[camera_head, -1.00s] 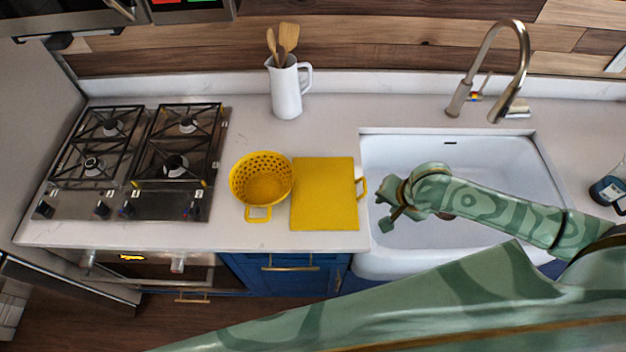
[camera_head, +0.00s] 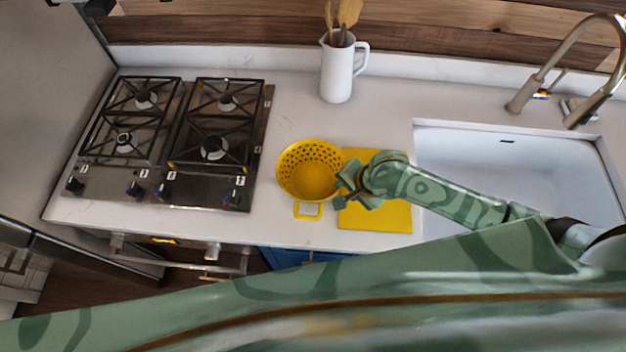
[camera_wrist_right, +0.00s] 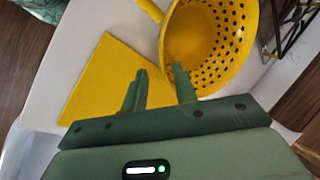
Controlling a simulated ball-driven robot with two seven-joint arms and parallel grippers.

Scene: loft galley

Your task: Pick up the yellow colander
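The yellow colander (camera_head: 312,172) stands upright on the white counter, left of a yellow cutting board (camera_head: 388,218). Its loop handle (camera_head: 307,210) points toward the counter's front edge. My right gripper (camera_head: 347,188) is at the colander's right side, over the board's left part. In the right wrist view the colander (camera_wrist_right: 222,35) lies just beyond the fingertips, and the two fingers (camera_wrist_right: 160,75) are apart with nothing held between them. I cannot tell whether a finger touches the rim. My left gripper is not in view.
A gas hob (camera_head: 170,140) is to the left. A white jug (camera_head: 338,70) with wooden utensils stands behind the colander. A white sink (camera_head: 500,150) with a tall faucet (camera_head: 570,70) is to the right. Bare counter lies between hob and colander.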

